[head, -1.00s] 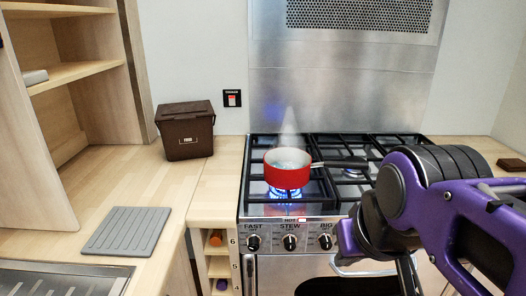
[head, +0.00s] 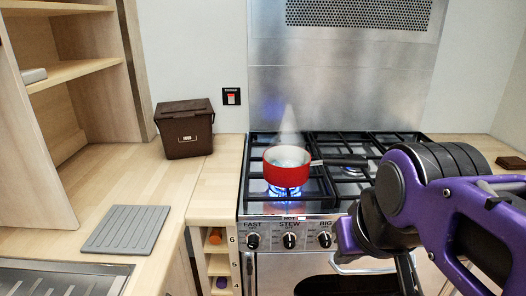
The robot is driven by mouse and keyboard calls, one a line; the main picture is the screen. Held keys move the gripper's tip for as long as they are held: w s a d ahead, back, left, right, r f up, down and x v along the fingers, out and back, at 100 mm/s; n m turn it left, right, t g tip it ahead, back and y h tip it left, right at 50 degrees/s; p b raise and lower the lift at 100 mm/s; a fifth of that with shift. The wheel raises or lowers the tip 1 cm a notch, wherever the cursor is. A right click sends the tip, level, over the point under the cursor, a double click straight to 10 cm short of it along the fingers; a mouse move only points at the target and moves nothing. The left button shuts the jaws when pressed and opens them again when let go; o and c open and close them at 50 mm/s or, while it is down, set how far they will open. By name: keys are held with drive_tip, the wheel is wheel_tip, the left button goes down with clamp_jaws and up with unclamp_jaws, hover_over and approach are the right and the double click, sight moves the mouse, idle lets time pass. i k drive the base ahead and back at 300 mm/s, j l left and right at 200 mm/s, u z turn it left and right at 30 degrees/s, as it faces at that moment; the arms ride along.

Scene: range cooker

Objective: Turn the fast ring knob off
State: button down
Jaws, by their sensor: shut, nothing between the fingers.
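The FAST knob (head: 252,241) is the leftmost black knob on the steel front panel of the range cooker (head: 270,219), under its printed label. Its pointer is too small to read surely. A blue flame (head: 284,190) burns under a red saucepan (head: 287,170) on the left side of the hob. My purple and black arm (head: 440,185) comes in from the right, in front of the right part of the cooker. It appears clear of the FAST knob, to its right.
The STEW knob (head: 289,240) and BIG knob (head: 325,239) sit right of FAST. Left are a brown bin (head: 185,140) and grey mat (head: 124,230). An oven handle (head: 345,267) runs below the knobs.

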sight(255, 237)
drive_tip(key=i+l, duration=0.1)
drive_tip(key=l, duration=0.4)
drive_tip(key=i+l+u, duration=0.1)
drive_tip(key=l, duration=0.4)
drive_tip(key=k+l+u, duration=0.3)
drive_tip(key=i+j+z, duration=0.3)
